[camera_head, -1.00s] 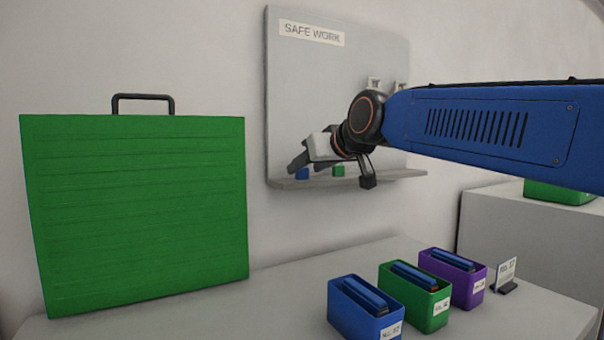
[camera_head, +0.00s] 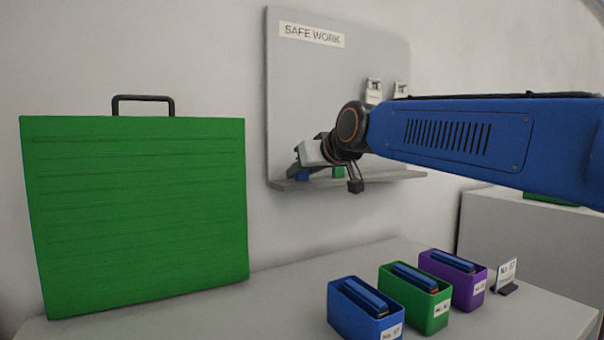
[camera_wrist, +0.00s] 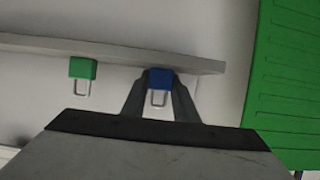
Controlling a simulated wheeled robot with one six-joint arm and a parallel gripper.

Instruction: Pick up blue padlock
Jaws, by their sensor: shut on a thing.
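The blue padlock (camera_wrist: 159,80) shows in the wrist view between the two fingers of my gripper (camera_wrist: 158,90), with its metal shackle toward the camera. The fingers are shut on its sides. In the head view my gripper (camera_head: 296,168) is at the left end of the grey shelf (camera_head: 400,178), and a little of the blue padlock (camera_head: 304,175) shows beside it. I cannot tell whether the padlock still touches the shelf.
A green padlock (camera_wrist: 82,70) sits on the shelf beside the blue one. A green case (camera_head: 140,210) with a black handle stands to the left. Blue (camera_head: 350,322), green (camera_head: 428,315) and purple (camera_head: 466,292) bins stand on the counter below.

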